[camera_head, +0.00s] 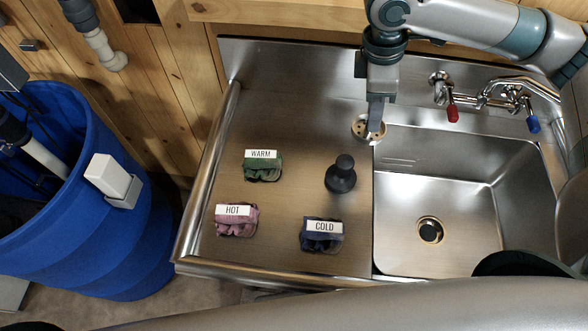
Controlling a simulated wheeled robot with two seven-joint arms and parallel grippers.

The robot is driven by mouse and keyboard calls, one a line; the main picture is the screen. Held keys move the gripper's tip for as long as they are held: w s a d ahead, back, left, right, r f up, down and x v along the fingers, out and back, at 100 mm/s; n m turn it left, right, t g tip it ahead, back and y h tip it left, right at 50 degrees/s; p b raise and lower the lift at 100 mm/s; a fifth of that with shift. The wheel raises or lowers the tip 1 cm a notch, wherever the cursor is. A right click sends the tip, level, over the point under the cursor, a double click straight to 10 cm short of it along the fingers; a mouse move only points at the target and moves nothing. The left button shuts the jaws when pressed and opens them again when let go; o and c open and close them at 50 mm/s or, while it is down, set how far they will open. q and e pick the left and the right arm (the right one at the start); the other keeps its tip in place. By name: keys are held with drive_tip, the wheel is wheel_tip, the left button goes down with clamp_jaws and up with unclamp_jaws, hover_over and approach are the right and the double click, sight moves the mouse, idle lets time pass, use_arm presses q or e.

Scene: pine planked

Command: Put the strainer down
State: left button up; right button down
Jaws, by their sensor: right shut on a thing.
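The strainer (360,127) is a small round metal piece with holes, at the back right of the steel drainboard (300,90), close to the left rim of the sink basin. My right gripper (374,125) comes down from above and is shut on the strainer, hiding part of it. I cannot tell whether the strainer touches the steel under it. My left gripper is not in view.
A black plunger-like stopper (341,175) stands on the drainboard. Labelled cloths lie there: WARM green (263,170), HOT pink (237,222), COLD blue (322,239). The sink basin (455,190) has an open drain (430,231). Taps (490,97) are behind. A blue barrel (95,235) stands left.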

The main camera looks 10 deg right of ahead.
drive_tip(key=n, duration=0.2)
drive_tip(key=n+b, duration=0.1)
drive_tip(key=n, duration=0.1)
drive_tip(key=d+f+n, duration=0.1)
drive_tip(key=n, duration=0.2)
drive_tip(key=shift+w+d+t+b, duration=0.1)
drive_tip(key=shift+w+t+b, duration=0.2)
drive_tip(key=shift+w+t, duration=0.1)
drive_tip(key=n, duration=0.3)
drive_tip(key=n+b, duration=0.1)
drive_tip(key=shift+w+d+f, duration=0.1)
drive_tip(key=shift+w+d, duration=0.15)
drive_tip(key=shift+d, duration=0.1)
drive_tip(key=shift+w+d+n+t+y, duration=0.15)
drive_tip(key=shift+n+t+y, duration=0.2)
drive_tip(key=shift+n, duration=1.05)
drive_tip(key=w+a+f+p, duration=0.2)
drive_tip(key=w+a+f, duration=0.5)
drive_tip(key=a, duration=0.1)
drive_tip(key=shift+w+a+p, duration=0.3)
drive_tip(key=shift+w+p, duration=0.1)
drive_tip(key=shift+f+p, duration=0.75)
drive_tip(key=shift+f, duration=1.25)
